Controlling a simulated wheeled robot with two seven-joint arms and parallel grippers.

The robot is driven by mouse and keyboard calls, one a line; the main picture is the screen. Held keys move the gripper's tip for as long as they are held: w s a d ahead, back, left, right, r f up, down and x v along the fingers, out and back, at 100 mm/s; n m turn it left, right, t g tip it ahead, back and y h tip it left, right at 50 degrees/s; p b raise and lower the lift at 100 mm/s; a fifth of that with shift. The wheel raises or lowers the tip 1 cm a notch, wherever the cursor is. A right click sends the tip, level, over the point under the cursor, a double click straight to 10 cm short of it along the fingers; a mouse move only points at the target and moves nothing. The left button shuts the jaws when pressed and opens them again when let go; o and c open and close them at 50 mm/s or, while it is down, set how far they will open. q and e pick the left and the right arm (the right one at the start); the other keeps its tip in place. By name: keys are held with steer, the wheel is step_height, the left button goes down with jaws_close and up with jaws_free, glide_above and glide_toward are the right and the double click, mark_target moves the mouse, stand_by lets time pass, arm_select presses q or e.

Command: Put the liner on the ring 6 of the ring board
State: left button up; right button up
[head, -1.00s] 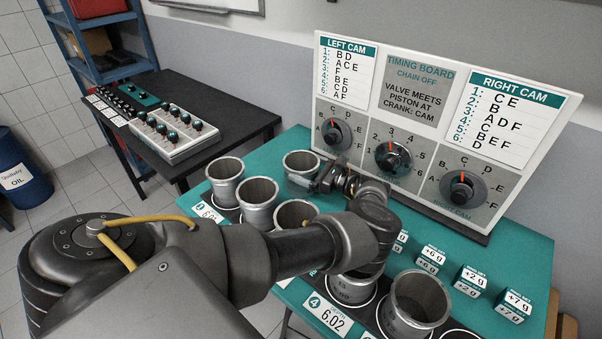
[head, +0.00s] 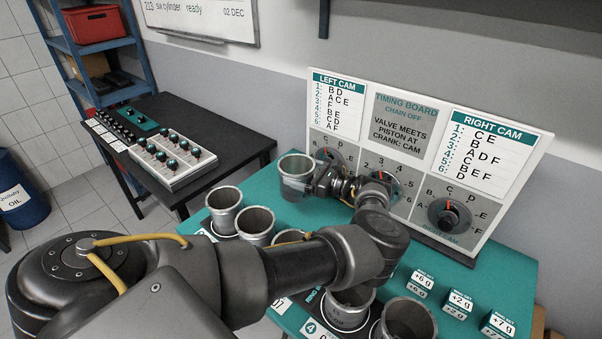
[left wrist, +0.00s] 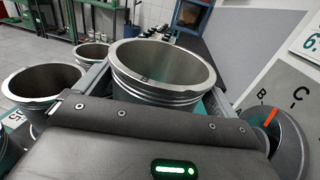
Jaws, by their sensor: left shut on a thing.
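A grey metal liner (head: 296,166), an open-topped cylinder, is in my left gripper (head: 308,187) at the back left of the teal table. In the left wrist view the held liner (left wrist: 163,72) stands upright between the fingers, its rim on top. It appears to be raised off the table; its bottom is hidden. The black ring board (head: 374,334) shows in part at the front of the table, with liners standing on it and a label reading 4. My left arm covers much of it, and I cannot make out ring 6. My right gripper is not in view.
Several other liners stand to the left, two of them clear (head: 224,207) (head: 255,224). The timing board (head: 404,150) with dials stands close behind and right of my gripper. Small weight blocks (head: 459,304) lie at the right. A black side table (head: 222,135) stands at the back left.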

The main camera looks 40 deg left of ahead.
arm_select(q)
steer(key=s+a+r+m+t+b, duration=0.1)
steer(key=s+a+r+m+t, duration=0.25)
steer(key=a+r, duration=0.9)
steer(key=w+d+r+m+t+h+b, duration=0.1)
steer(key=w+d+r+m+t, duration=0.25)
steer(key=r+t, duration=0.45)
steer(key=w+d+m+t+h+b, duration=0.1)
steer(key=d+m+t+h, duration=0.65)
steer(key=d, duration=0.95)
steer(key=s+d+f+m+t+h, duration=0.1)
steer(key=s+d+f+m+h, duration=0.1)
steer(key=d, duration=0.6)
steer(key=s+d+f+m+t+h, duration=0.2)
steer(key=s+d+f+m+h, duration=0.1)
steer(key=d+h, duration=0.4)
step_height(320, 180, down, 2)
steer(key=shift+d+f+m+b, duration=0.15)
steer(key=shift+d+m+b, duration=0.25)
steer(key=shift+d+m, duration=0.15)
